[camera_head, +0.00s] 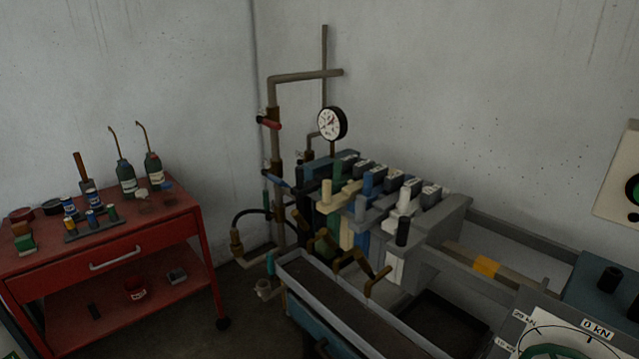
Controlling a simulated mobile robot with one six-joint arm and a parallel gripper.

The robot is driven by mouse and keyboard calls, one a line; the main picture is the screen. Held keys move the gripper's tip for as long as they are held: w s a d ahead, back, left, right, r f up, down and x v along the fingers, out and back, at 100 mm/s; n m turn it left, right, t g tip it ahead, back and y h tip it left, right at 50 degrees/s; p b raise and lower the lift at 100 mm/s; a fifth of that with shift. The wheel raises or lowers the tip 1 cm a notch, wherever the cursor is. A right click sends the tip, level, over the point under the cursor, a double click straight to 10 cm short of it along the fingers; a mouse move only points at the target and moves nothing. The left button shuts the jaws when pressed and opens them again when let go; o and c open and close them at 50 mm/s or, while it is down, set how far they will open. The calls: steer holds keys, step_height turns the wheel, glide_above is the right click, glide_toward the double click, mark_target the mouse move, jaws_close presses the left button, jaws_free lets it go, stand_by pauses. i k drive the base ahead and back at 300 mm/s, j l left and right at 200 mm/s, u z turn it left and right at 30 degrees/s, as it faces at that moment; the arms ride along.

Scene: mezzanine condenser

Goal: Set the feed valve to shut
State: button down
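Pipework stands in the back corner, left of a plate stack. A valve with a red lever (269,123) sits high on the upright pipe; its lever looks roughly level, tilted slightly down to the right. A valve with a blue lever (278,181) sits lower on the pipework. Small tags beside the valves are too small to read, so I cannot tell which one is the feed valve. A round pressure gauge (332,122) stands to the right of the red lever. My gripper is not in view.
A plate stack with several handled plates (362,190) and a grey trough (345,305) stand right of the pipes. A red cart (125,251) with bottles stands at left. A dial panel marked kN (560,335) is at lower right. Some floor shows between cart and trough.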

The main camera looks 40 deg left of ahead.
mark_target(265, 193)
steer(key=i+j+u, duration=0.15)
steer(key=j+u, duration=0.25)
steer(key=i+j+u, duration=0.15)
steer(key=j+u, duration=0.25)
steer(key=i+j+u, duration=0.15)
steer(key=u, duration=0.25)
steer(key=i+j+u, duration=0.15)
steer(key=i+u, duration=0.15)
steer(key=u, duration=0.15)
